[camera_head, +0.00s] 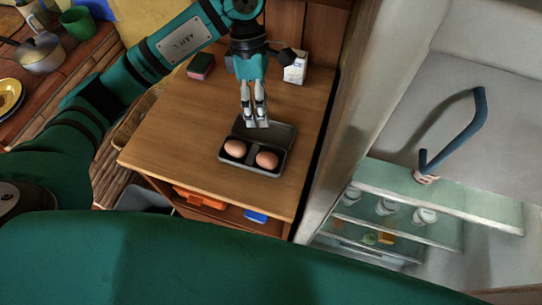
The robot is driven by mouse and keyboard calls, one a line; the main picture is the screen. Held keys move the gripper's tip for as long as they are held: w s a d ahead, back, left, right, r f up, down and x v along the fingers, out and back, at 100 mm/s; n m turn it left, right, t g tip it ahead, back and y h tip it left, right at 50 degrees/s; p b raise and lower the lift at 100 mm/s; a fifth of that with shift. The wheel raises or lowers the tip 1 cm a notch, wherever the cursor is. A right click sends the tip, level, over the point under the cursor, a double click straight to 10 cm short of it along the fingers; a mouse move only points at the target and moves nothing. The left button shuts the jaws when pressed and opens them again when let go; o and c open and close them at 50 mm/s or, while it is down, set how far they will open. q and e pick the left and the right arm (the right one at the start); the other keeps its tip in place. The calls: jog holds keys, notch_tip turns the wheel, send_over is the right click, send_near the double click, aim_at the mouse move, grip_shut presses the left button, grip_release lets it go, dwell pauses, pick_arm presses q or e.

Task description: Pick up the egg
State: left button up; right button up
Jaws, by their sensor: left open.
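Two brown eggs sit side by side in a dark open tray (250,165) on the wooden cabinet top. One egg (235,148) is on the left and the other egg (267,160) is on the right. My left gripper (257,122) points down over the back part of the tray, just behind the eggs. Its fingers are narrowly apart, with nothing seen between them. It does not appear to touch either egg, though its exact height is hard to tell. My right gripper is out of view.
An open fridge with glass shelves (400,215) is at the right. The cabinet top's front left is clear.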

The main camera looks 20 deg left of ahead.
aim_at(265, 155)
pick_arm(q)
jog(key=p+x, duration=0.1)
jog(key=x, duration=0.3)
jog(key=p+x, duration=0.1)
jog(key=x, duration=0.3)
jog(key=shift+w+d, duration=0.1)
jog(key=shift+d, duration=0.15)
jog(key=shift+f, duration=0.3)
jog(key=p+x, duration=0.2)
jog(key=x, duration=0.1)
jog(key=shift+s+a+f, duration=0.15)
jog(key=shift+s+f, duration=0.1)
jog(key=shift+s, duration=0.05)
jog(key=shift+s+f+p, duration=0.1)
jog(key=shift+f+p, duration=0.2)
jog(key=shift+f, duration=0.05)
jog(key=shift+s+f, duration=0.1)
jog(key=shift+f, duration=0.15)
jog(key=c, duration=0.3)
jog(key=shift+c, duration=0.2)
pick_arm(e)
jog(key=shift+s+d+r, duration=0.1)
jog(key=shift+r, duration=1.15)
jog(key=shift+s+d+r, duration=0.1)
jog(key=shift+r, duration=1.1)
